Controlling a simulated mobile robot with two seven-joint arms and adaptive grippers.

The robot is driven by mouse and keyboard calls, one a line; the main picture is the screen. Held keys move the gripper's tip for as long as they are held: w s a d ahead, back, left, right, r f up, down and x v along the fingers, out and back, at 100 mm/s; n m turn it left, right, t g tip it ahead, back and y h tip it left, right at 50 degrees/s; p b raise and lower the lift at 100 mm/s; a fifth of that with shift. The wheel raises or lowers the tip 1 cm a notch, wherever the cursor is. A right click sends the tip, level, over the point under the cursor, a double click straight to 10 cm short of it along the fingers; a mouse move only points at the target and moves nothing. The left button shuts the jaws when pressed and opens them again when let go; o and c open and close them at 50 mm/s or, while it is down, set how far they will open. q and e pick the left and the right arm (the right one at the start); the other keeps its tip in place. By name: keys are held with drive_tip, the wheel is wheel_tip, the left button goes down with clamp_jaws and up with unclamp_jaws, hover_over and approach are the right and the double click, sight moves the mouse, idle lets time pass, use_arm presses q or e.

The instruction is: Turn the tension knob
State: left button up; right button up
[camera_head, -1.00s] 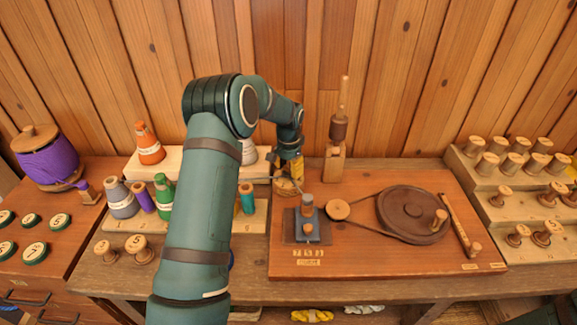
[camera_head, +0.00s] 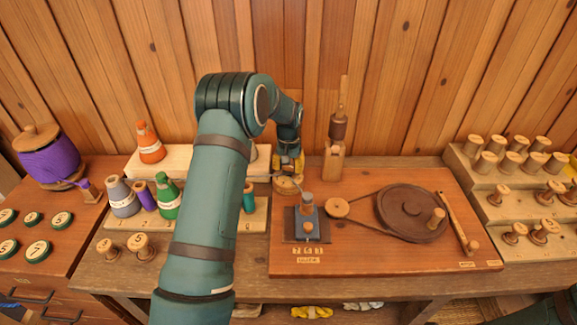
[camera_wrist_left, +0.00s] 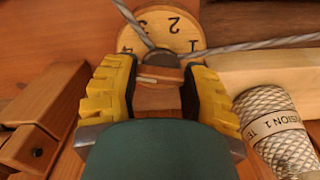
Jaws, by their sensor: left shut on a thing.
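The tension knob's round wooden dial (camera_head: 287,187) is at the back left of the red-brown board, below my left gripper (camera_head: 289,162). In the left wrist view the dial (camera_wrist_left: 190,25) shows the numbers 1, 2 and 4. A grey strand runs past its dark hub. In that view my left gripper (camera_wrist_left: 160,92) has its yellow fingers on either side of the knob's small wooden grip (camera_wrist_left: 159,97) and is shut on it. The fingers and palm hide part of the dial. My right gripper is not in view.
On the board, a belt joins a small wooden pulley (camera_head: 337,208) and a dark wheel (camera_head: 410,212). A wooden post (camera_head: 334,162) stands close right of my left gripper. Cone spools (camera_head: 168,198) stand left, partly behind my arm. A pale stepped rack (camera_head: 490,205) stands right.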

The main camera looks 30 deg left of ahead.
sight(288, 166)
use_arm(q)
drive_tip(key=o, duration=1.2)
wheel_tip(288, 166, up, 12)
idle(0.4)
